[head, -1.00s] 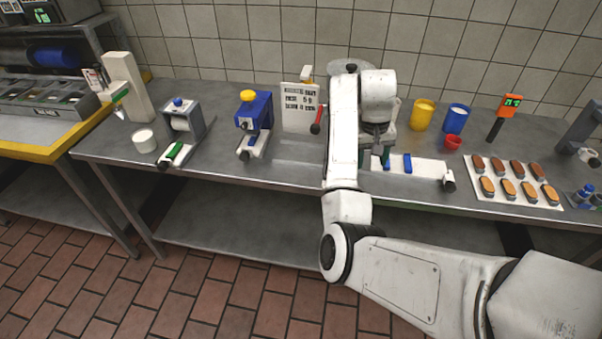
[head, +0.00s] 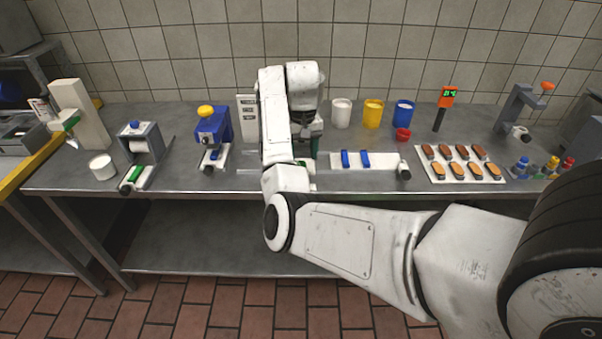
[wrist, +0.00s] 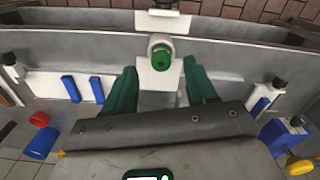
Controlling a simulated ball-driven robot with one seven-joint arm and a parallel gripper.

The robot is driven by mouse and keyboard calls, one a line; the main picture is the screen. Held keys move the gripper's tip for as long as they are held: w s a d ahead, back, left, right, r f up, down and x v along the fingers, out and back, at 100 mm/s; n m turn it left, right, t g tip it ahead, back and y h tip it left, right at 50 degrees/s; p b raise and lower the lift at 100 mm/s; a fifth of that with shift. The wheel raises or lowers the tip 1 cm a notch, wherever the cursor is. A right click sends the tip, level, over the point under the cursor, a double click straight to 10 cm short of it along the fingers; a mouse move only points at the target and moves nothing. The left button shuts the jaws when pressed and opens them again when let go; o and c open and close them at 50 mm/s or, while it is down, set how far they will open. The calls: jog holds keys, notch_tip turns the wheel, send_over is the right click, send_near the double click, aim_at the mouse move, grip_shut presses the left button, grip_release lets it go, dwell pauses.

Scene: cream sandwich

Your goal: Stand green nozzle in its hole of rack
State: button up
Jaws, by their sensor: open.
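My gripper (wrist: 161,92) has green fingers that stand apart in the wrist view. A round green piece (wrist: 163,61) in a white holder shows between them; it seems to be the green nozzle, seen end-on, and I cannot tell contact. In the head view my gripper (head: 308,147) is low over the counter, left of a white plate with blue strips, and my arm hides what is under it. The rack (head: 538,177) is at the far right of the counter, with blue, yellow and red nozzles (head: 553,165) on it. Its empty hole cannot be made out.
The white plate (head: 383,161) lies right of my gripper. Behind it are white, yellow (head: 373,113) and blue cups and a small red cup (head: 403,134). A blue machine (head: 212,126) stands left. A grey press (head: 517,108) stands behind the rack.

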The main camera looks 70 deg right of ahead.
jog(key=shift+f+p, duration=0.5)
jog(key=shift+f, duration=1.75)
grip_shut()
